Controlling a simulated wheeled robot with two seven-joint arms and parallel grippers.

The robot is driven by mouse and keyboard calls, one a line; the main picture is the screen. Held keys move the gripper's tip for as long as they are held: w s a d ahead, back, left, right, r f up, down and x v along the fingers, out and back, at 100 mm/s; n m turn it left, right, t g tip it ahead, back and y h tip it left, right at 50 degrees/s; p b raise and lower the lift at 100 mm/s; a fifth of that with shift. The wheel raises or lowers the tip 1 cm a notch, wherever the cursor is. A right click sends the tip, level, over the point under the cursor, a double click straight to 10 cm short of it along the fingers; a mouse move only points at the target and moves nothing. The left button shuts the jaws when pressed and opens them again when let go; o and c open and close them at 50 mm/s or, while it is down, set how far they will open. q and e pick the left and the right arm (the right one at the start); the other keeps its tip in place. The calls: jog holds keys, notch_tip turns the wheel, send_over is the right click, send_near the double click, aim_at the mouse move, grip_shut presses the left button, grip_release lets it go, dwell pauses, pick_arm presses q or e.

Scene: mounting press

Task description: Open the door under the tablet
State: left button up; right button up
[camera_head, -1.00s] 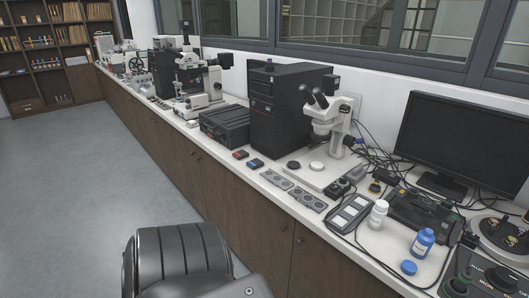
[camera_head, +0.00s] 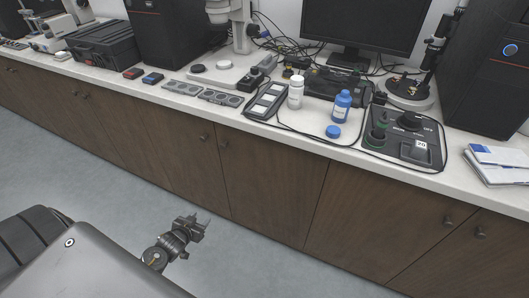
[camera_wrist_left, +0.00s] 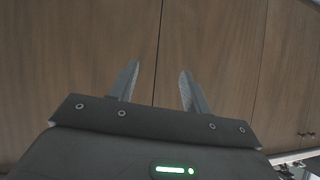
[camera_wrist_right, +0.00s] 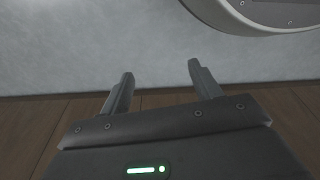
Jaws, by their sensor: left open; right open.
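No tablet can be told for certain; a flat dark device with pale panels (camera_head: 268,101) lies on the counter above a closed brown door (camera_head: 265,190). That door has a small knob (camera_head: 224,142) near its upper left corner. The door to its left (camera_head: 180,150) is closed, with a knob (camera_head: 204,137) at upper right. My left gripper (camera_head: 191,226) is open and empty, out in front of the cabinets. Its wrist view shows the open fingers (camera_wrist_left: 159,68) before wooden door fronts. My right gripper (camera_wrist_right: 158,82) is open and empty, seen only in its wrist view.
Closed doors with two knobs (camera_head: 448,220) stand further right. The counter holds bottles (camera_head: 342,105), a control box (camera_head: 408,138), a monitor (camera_head: 365,25) and booklets (camera_head: 497,163). Grey floor (camera_head: 120,180) in front of the cabinets is clear.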

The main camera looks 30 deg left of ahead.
pick_arm(q)
jog(key=w+a+r+t+b, duration=0.1)
jog(key=w+r+t+b, duration=0.4)
jog(key=r, duration=0.6)
jog(key=t+h+b, duration=0.2)
send_near(222, 147)
jog(key=shift+m, duration=0.4)
jog(key=w, duration=0.7)
jog(key=shift+w+b, duration=0.3)
jog(key=shift+w, duration=0.35)
pick_arm(e)
notch_tip(222, 147, up, 10)
jog(key=w+t, duration=0.1)
jog(key=w, duration=0.1)
jog(key=shift+w, duration=0.4)
pick_arm(q)
jog(key=shift+c, duration=0.5)
pick_arm(e)
jog(key=shift+a, duration=0.1)
pick_arm(q)
grip_shut()
